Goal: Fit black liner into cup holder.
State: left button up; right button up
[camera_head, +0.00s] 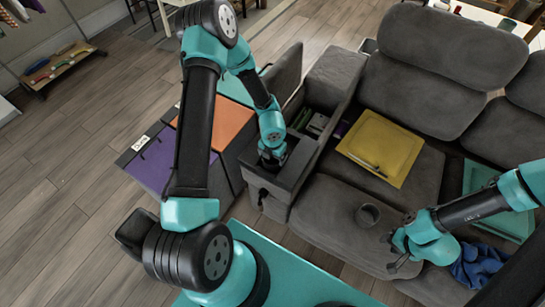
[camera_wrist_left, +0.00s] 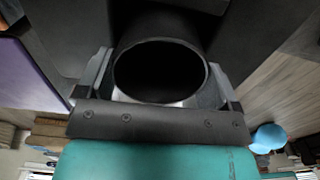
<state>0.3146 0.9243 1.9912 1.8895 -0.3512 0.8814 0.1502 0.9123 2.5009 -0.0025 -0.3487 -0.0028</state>
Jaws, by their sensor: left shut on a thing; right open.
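My left gripper (camera_head: 271,155) is over the front part of the grey sofa console, where the cup holder (camera_head: 298,160) shows as a dark recess. In the left wrist view the left gripper's two fingers are shut on the black liner (camera_wrist_left: 160,72), one on each side. The liner is a round, hollow cylinder with its open mouth facing the camera. Its lower end is against or within a dark area; I cannot tell how deep it sits. The arm hides most of it in the head view. My right gripper (camera_head: 402,258) is open and empty above the sofa's front edge.
A blue cloth (camera_head: 478,266) lies at the right. The open console compartment (camera_head: 318,122) holds small items. Purple (camera_head: 155,160) and orange (camera_head: 218,122) panels are left of the console.

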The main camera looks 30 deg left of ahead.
pick_arm(q)
jog(key=shift+f, duration=0.55)
jog(key=shift+f, duration=0.15)
jog(key=o, duration=0.7)
notch_tip(320, 180, up, 12)
jog(key=shift+r, duration=0.2)
dwell(0.5)
